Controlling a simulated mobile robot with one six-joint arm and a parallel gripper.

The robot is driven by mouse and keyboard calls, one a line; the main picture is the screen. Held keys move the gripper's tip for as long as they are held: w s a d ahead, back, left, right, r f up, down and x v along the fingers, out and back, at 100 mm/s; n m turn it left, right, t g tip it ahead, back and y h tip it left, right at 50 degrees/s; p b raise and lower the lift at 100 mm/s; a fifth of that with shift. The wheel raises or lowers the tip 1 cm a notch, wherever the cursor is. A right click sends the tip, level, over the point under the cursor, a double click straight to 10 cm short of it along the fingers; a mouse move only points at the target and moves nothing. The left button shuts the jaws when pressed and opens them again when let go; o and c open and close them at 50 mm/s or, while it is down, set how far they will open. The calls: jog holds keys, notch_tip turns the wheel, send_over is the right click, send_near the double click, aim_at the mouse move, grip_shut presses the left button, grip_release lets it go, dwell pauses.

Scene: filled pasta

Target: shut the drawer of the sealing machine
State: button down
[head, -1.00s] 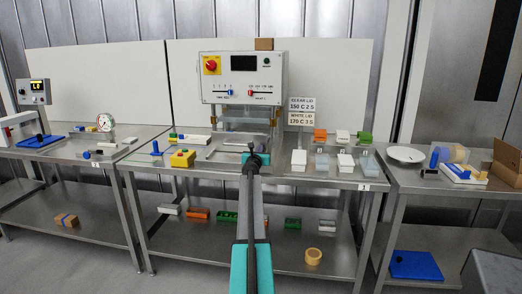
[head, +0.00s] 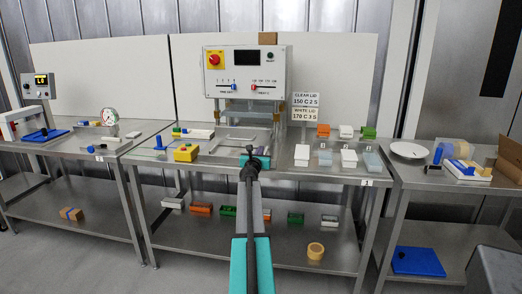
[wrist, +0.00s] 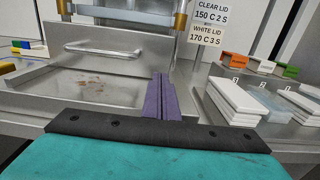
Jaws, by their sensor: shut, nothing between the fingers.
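The sealing machine (head: 246,72) stands at the back of the middle bench, with a white control box on top. Its steel drawer (wrist: 100,63) shows in the wrist view as a flat front with a bar handle (wrist: 103,47). The drawer appears to stand out in front of the machine's posts; how far is hard to tell. My gripper (wrist: 163,76) is shut and empty, its purple fingers close together. In the wrist view it overlaps the right end of the drawer front; contact cannot be told. In the head view my gripper (head: 254,153) is above the bench's front part.
A yellow button box (head: 186,153) stands left of the drawer. White and clear containers (head: 348,158) stand right of my gripper, and a lid-setting sign (head: 305,106) is behind them. The bench top in front of the drawer is bare.

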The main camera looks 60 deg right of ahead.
jog(key=shift+v, duration=2.2)
jog(key=shift+w, duration=0.1)
